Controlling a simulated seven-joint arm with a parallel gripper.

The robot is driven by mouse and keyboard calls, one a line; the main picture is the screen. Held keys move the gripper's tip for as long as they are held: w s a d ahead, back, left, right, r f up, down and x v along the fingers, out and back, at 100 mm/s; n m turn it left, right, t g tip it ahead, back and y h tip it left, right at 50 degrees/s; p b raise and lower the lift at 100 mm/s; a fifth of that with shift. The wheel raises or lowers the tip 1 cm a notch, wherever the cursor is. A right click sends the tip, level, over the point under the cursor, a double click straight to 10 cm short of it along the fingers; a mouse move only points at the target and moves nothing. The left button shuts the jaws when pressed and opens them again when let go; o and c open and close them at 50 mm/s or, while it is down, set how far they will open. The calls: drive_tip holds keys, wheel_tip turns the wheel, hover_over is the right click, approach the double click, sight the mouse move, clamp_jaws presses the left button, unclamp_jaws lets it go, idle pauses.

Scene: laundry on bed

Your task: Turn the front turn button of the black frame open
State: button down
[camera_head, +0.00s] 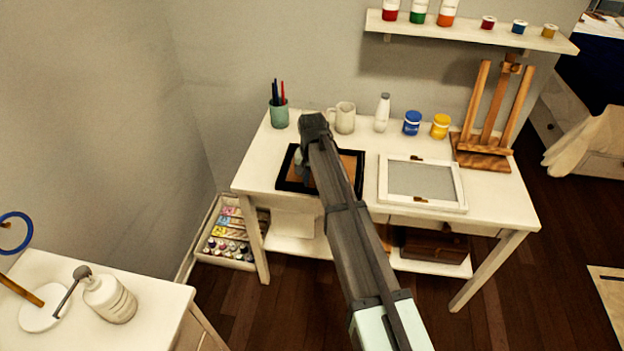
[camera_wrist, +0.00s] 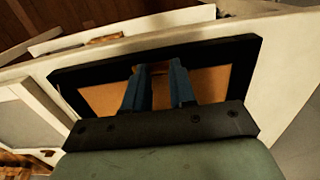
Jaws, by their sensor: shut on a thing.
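The black frame (camera_head: 284,168) lies flat on the white desk, with a brown backing panel (camera_head: 351,166) inside it. In the wrist view the black frame (camera_wrist: 220,50) fills the middle, its front bar toward the top. My gripper (camera_wrist: 156,68) is over the middle of that front bar, its two blue fingers pointing down at the bar's inner edge. The fingers are closed in on something small there, at the place of the front turn button. The button itself is mostly hidden between the fingertips, and its angle cannot be told.
A white frame (camera_head: 460,190) with a grey panel and small brass buttons lies to the right. Behind stand a pen cup (camera_head: 279,115), a mug (camera_head: 344,118), a white bottle (camera_head: 382,112), paint jars (camera_head: 412,123) and an easel (camera_head: 488,120). The desk's front left corner is clear.

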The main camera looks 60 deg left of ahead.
idle(0.4)
drive_tip(key=c, duration=0.9)
unclamp_jaws()
wheel_tip(320, 180, up, 14)
drive_tip(key=shift+f, duration=0.1)
idle(0.3)
